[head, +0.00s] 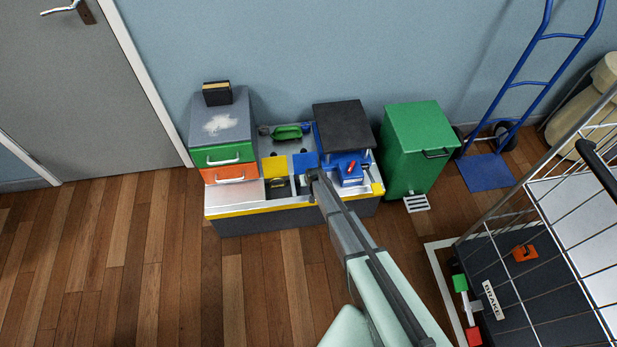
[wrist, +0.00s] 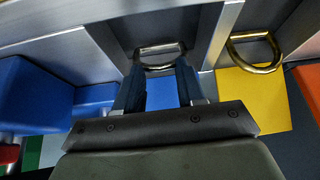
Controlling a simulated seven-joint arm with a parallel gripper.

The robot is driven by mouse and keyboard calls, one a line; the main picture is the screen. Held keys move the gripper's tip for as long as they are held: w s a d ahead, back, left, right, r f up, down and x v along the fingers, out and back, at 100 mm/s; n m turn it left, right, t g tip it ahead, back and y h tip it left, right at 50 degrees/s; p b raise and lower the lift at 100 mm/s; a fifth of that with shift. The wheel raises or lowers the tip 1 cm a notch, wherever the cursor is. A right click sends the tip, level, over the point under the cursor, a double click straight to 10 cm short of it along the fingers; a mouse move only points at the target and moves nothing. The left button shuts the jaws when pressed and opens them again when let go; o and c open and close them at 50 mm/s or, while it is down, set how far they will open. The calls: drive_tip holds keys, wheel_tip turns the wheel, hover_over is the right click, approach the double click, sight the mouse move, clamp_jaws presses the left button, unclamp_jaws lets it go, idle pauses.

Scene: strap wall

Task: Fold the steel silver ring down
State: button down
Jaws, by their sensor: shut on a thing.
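The steel silver ring (wrist: 160,48) is a D-shaped loop at the top middle of the wrist view, beside a blue plate (wrist: 162,92). My gripper (wrist: 160,70) has one finger at each side of the ring and is shut on it. The lower part of the ring is partly hidden between the fingers, and I cannot tell its exact tilt. In the head view my gripper (head: 312,178) is at the low grey bench (head: 290,222), in front of the blue plate (head: 305,162), and hides the ring.
A brass ring (wrist: 256,40) is by a yellow plate (wrist: 255,98), right of the silver one. A blue box (head: 349,172) with a red part stands close right of my gripper. Drawers (head: 228,158) stand left, a green bin (head: 418,145) right. The floor in front is clear.

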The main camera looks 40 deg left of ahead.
drive_tip(key=shift+s+f, duration=0.2)
drive_tip(key=shift+f, duration=0.45)
drive_tip(key=shift+s+d+f, duration=0.4)
drive_tip(key=shift+s+f, duration=0.05)
drive_tip(key=shift+f, duration=0.3)
drive_tip(key=c, duration=1.4)
unclamp_jaws()
drive_tip(key=shift+w+r, duration=0.15)
drive_tip(key=o, duration=0.7)
drive_tip(key=shift+d+r, duration=0.15)
drive_tip(key=shift+r, duration=0.05)
drive_tip(key=shift+s+d+r, duration=0.1)
drive_tip(key=shift+s+r, duration=0.05)
drive_tip(key=shift+s, duration=0.05)
drive_tip(key=v, duration=1.3)
drive_tip(key=shift+s+d+r, duration=0.15)
drive_tip(key=shift+s+d, duration=0.05)
